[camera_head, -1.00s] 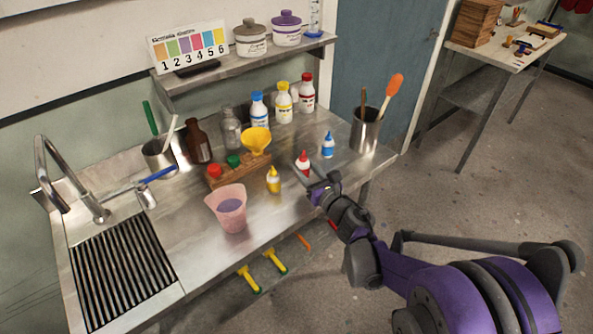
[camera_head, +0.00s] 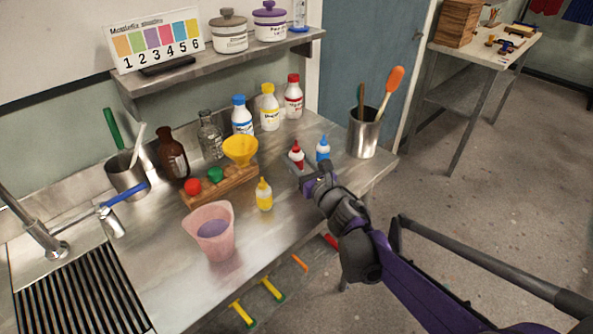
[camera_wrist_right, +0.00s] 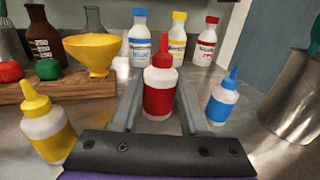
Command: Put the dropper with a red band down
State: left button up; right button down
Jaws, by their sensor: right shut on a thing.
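The red-band dropper (camera_head: 297,157), a small white bottle with a red band and red tip, is upright at the right part of the steel counter (camera_head: 257,240). My right gripper (camera_head: 299,168) is shut on it. In the right wrist view the dropper (camera_wrist_right: 160,92) stands between the two grey fingers. I cannot tell whether its base touches the counter. The blue-band dropper (camera_head: 323,149) stands just right of it, apart. The yellow-band dropper (camera_head: 264,195) stands to the left and nearer the front. My left gripper is not in view.
A wooden block (camera_head: 222,187) with red and green caps and a yellow funnel (camera_head: 240,150) is to the left. Several bottles stand behind. A metal pot (camera_head: 363,135) with tools is at right, a pink beaker (camera_head: 214,236) at the front.

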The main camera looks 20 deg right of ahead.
jog(key=shift+f+b, duration=0.35)
jog(key=shift+f, duration=1.3)
jog(key=shift+f, duration=0.2)
jog(key=shift+c, duration=2)
grip_release()
jog(key=shift+r, duration=0.1)
jog(key=shift+r, duration=0.15)
jog(key=s, duration=0.8)
jog(key=s+d+p, duration=0.1)
jog(key=s, duration=0.3)
